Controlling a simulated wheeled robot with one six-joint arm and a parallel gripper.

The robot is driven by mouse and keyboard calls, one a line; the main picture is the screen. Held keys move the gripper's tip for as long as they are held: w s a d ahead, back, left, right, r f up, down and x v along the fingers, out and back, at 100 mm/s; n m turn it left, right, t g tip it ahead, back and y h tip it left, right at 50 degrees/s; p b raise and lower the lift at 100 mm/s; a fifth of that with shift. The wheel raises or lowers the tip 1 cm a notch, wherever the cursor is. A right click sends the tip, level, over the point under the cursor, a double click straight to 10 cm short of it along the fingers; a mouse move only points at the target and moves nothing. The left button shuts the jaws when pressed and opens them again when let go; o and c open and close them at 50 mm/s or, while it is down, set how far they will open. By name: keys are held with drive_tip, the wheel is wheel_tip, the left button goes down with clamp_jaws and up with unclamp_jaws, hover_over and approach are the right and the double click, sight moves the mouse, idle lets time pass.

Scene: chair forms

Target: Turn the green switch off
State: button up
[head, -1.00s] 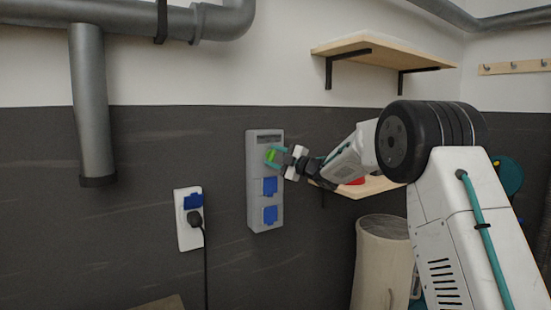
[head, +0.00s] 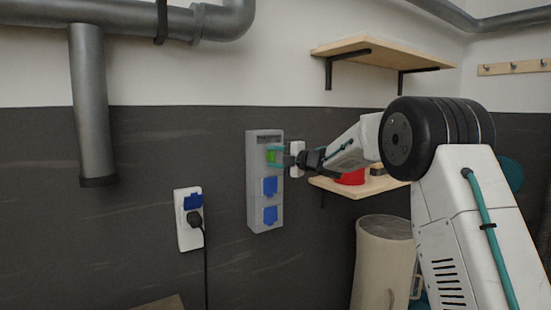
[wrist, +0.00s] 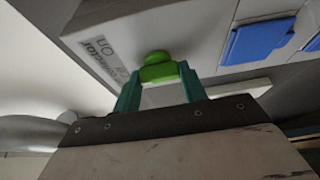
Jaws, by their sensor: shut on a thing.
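The green switch (head: 272,156) is on the upper part of a grey wall panel (head: 252,200). In the wrist view the green switch (wrist: 157,66) is a bright green knob by a label on which "ON" can be read. My gripper (head: 277,156) is at the panel, reaching in from the right. In the wrist view the teal fingers of my gripper (wrist: 158,76) stand on both sides of the green knob and are shut on it. Part of the knob is hidden between the fingers.
Two blue socket covers (head: 270,187) sit below the switch. A white wall socket (head: 187,235) with a black plug is at the lower left. A lower shelf (head: 372,187) with a red object (head: 350,178) is behind my arm. A beige bin (head: 382,265) stands below.

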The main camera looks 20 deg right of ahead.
drive_tip(key=shift+f, duration=0.1)
drive_tip(key=o, duration=1)
drive_tip(key=v, duration=0.7)
drive_tip(key=shift+s+d, duration=0.25)
drive_tip(key=shift+s, duration=0.05)
